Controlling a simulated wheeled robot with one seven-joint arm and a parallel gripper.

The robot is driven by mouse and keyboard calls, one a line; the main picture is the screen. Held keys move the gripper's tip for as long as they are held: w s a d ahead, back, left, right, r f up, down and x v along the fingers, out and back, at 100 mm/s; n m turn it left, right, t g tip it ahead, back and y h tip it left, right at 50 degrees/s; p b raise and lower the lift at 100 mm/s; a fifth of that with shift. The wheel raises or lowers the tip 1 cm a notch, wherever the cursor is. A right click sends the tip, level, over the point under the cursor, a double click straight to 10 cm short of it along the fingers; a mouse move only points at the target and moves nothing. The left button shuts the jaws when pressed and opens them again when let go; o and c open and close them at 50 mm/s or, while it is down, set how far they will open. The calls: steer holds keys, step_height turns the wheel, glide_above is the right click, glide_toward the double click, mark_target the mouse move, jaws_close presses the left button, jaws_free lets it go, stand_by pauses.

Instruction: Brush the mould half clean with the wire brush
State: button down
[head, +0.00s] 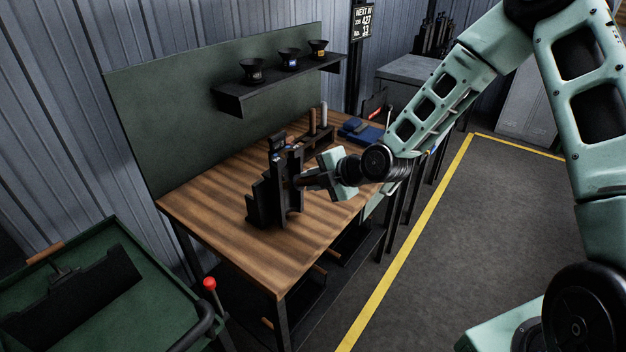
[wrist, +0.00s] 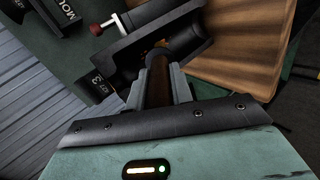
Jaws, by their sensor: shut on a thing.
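The dark mould half (head: 262,208) stands upright in a black holder on the wooden workbench. It fills the upper middle of the wrist view (wrist: 125,62), with a label reading 3 on its side and a curved hollow facing me. My gripper (head: 303,182) is at the mould's right side in the head view. In the wrist view my gripper (wrist: 160,75) is shut on a brown handle, seemingly the wire brush (wrist: 159,92). The handle points into the hollow. The bristles are hidden, so I cannot tell whether they touch the mould.
A rack (head: 318,138) with upright handles and a blue item (head: 361,131) stand behind on the workbench (head: 235,245). A shelf (head: 280,85) holds three dark cups. A green cart (head: 175,285) stands at the lower left. The bench's front is clear.

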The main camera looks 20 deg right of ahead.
steer(key=shift+f+b, duration=2.05)
steer(key=shift+r+p, duration=1)
steer(key=shift+r, duration=1)
steer(key=shift+w+a+r+p, duration=0.1)
steer(key=shift+r+p, duration=0.35)
steer(key=shift+r, duration=0.5)
steer(key=shift+w+a+r+p, duration=0.1)
steer(key=shift+r+p, duration=0.3)
steer(key=shift+r, duration=0.5)
step_height(320, 180, down, 8)
steer(key=b, duration=0.8)
steer(key=shift+s+d+r+p, duration=0.1)
steer(key=shift+r+p, duration=0.9)
steer(key=shift+r, duration=1.15)
steer(key=shift+r+p, duration=1.15)
steer(key=shift+r, duration=0.7)
step_height(320, 180, down, 8)
steer(key=b, duration=0.8)
steer(key=shift+r, duration=0.2)
